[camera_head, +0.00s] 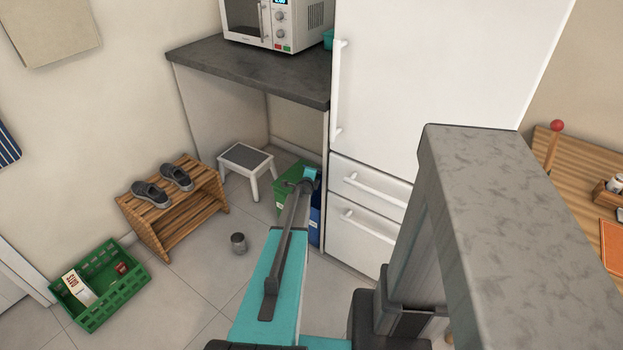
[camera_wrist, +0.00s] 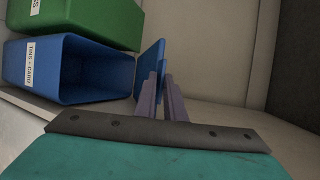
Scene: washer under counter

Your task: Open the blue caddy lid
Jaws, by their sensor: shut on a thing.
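The blue caddy (camera_wrist: 28,72), with a white "TINS + CARD" label, shows its open mouth and dark inside in the wrist view. Its blue lid (camera_wrist: 148,72) stands up at the right side of the mouth, swung away from the opening. My gripper (camera_wrist: 163,78) is shut on the lid, with its two fingers close together at the lid's edge. In the head view the blue caddy (camera_head: 315,226) is mostly hidden behind my arm, and my gripper (camera_head: 306,184) is small and partly hidden there.
A green caddy (camera_wrist: 95,18) stands right beside the blue one. In the head view the white fridge (camera_head: 370,235) is close on the right. A step stool (camera_head: 246,163), a shoe rack (camera_head: 175,205), a small can (camera_head: 238,243) and a green crate (camera_head: 103,287) stand to the left.

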